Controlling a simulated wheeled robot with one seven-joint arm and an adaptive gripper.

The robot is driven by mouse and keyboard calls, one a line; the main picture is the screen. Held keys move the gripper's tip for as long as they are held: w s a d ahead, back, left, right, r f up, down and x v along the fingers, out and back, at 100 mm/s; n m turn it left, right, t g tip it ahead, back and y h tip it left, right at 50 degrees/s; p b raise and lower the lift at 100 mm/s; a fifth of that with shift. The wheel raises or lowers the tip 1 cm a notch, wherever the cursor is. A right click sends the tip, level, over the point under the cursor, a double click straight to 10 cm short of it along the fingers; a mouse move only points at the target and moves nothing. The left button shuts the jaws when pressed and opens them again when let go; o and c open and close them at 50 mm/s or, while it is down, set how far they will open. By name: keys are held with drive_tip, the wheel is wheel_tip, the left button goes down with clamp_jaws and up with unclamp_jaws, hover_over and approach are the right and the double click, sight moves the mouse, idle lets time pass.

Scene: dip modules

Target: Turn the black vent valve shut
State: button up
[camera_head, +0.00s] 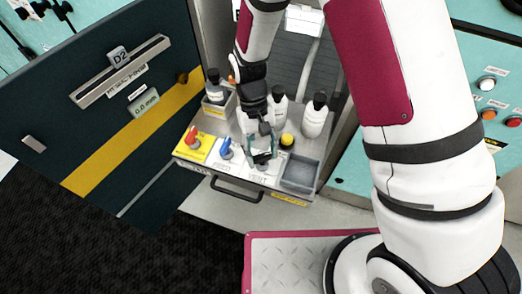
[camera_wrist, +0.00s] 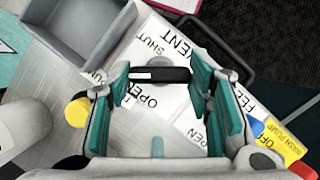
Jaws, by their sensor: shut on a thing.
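The black vent valve handle (camera_wrist: 160,74) shows in the wrist view as a short black bar with a pale mark, on a white plate (camera_wrist: 178,50) lettered VENT, SHUT and OPEN. The bar lies crosswise, between the SHUT and OPEN lettering. My gripper (camera_wrist: 162,82) has its teal-padded fingers at the two ends of the bar and is shut on it. In the head view my gripper (camera_head: 262,150) is down at the vent position of the shelf, and its fingers mostly hide the handle.
A blue feed valve (camera_head: 227,150) and a red valve (camera_head: 192,138) on yellow stand left of my gripper. White bottles (camera_head: 315,117) stand behind. A black handle (camera_head: 236,190) juts from the front.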

drive_tip(key=m+y+p, duration=0.1)
drive_tip(key=m, duration=0.2)
drive_tip(key=shift+d+m, duration=0.15)
drive_tip(key=shift+m, duration=0.15)
drive_tip(key=shift+m+y+p, duration=0.45)
drive_tip(key=shift+m+y, duration=0.45)
drive_tip(key=shift+m, duration=1)
drive_tip(key=o, duration=1.1)
drive_tip(key=shift+o, duration=0.2)
drive_tip(key=v, duration=1.2)
drive_tip(key=shift+s+d+r, duration=0.1)
drive_tip(key=shift+d, duration=0.05)
